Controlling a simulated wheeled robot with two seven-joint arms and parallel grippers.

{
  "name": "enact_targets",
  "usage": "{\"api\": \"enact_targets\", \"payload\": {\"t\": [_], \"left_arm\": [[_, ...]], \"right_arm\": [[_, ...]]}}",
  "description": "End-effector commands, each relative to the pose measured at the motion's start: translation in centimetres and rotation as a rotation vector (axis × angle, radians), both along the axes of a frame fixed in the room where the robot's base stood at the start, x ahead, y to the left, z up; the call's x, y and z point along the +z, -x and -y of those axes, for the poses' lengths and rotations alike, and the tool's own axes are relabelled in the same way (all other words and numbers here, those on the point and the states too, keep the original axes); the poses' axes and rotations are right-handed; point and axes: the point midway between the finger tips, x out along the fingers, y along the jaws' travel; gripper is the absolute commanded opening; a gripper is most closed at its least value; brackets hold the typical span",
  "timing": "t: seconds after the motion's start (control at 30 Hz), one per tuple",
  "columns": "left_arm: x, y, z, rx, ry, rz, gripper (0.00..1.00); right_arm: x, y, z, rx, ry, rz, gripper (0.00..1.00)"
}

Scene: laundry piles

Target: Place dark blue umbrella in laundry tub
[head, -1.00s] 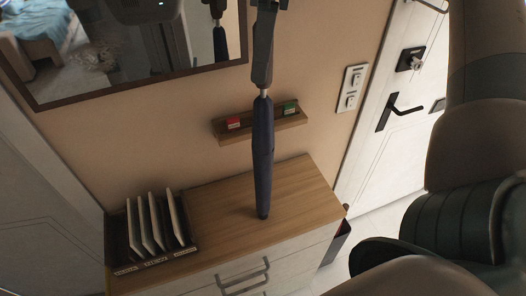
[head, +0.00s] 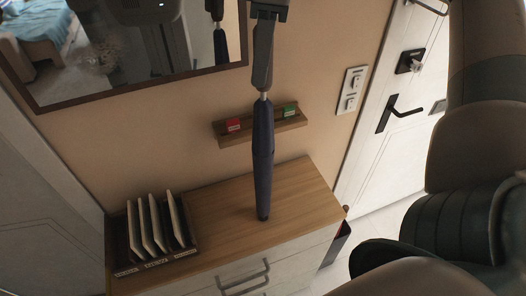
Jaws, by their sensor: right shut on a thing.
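The dark blue umbrella (head: 263,152) hangs nearly upright in the middle of the head view, folded, with its grey handle (head: 262,62) at the top. My right gripper (head: 268,12) is at the top edge of the view, shut on the upper end of the handle. The umbrella's lower tip appears in front of or over the wooden dresser top; I cannot tell whether it touches. No laundry tub shows. My left gripper is not in view.
A dresser (head: 222,208) stands against the wall, with a file rack (head: 158,258) on its left end. A small wall shelf (head: 262,130) is behind the umbrella. A mirror (head: 130,50) hangs at upper left. A white door (head: 388,140) is at right.

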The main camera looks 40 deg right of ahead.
Motion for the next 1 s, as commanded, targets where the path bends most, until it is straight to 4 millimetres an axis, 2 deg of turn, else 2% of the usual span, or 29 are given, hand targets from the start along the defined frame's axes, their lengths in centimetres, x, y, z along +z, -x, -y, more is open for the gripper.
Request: {"api": "enact_targets", "payload": {"t": [0.33,0.77,1.0], "left_arm": [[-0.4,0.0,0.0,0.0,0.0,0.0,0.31],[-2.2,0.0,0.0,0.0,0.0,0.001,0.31],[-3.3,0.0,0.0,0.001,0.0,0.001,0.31]], "right_arm": [[0.5,-0.1,0.0,0.0,0.0,0.002,0.0],[3.8,0.0,-0.1,0.001,0.0,0.003,0.0],[5.1,1.5,1.5,0.0,-0.003,0.003,0.0]]}}
